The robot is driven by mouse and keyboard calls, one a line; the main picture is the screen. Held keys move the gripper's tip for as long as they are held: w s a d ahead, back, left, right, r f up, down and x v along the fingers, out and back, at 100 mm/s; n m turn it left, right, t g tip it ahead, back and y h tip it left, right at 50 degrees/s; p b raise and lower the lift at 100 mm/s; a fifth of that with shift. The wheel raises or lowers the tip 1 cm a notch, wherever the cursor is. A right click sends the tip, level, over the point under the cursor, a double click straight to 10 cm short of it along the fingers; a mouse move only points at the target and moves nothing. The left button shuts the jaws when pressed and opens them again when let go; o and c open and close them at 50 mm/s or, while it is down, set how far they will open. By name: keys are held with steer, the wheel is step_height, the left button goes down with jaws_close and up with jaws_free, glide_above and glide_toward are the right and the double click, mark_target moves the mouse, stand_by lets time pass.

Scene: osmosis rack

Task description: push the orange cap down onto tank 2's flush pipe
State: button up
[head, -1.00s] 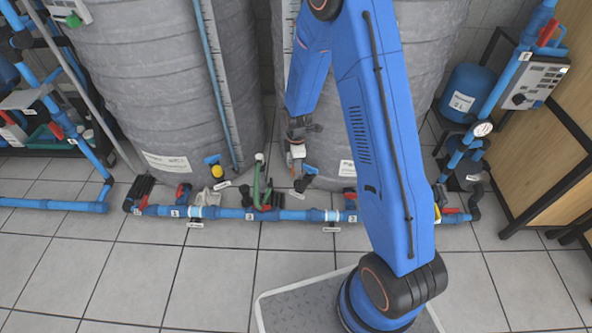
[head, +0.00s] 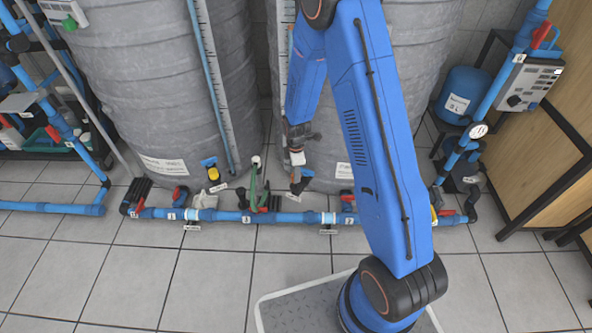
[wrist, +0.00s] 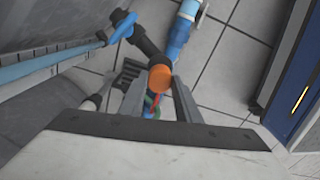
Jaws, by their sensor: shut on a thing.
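The orange cap (wrist: 160,77) shows in the wrist view between the two grey fingers of my gripper (wrist: 157,86), which is shut on it. The black flush pipe (wrist: 147,48) runs up to the cap from behind it. The cap hides the pipe's end, so I cannot tell whether the cap is seated or only touching. In the head view my gripper (head: 296,157) points down at the foot of the right tank (head: 415,70). The black pipe (head: 299,186) shows just below it there. The cap is too small to make out clearly in the head view.
A blue pipe (head: 290,217) with red valves runs along the floor in front of the tanks. The left tank (head: 165,90) has a yellow-capped outlet (head: 213,173).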

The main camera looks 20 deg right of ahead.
steer(key=shift+f, duration=1.5)
steer(key=shift+f, duration=0.4)
stand_by(0.9)
steer(key=o, duration=1.1)
steer(key=shift+r, duration=0.1)
steer(key=shift+r, duration=8.6)
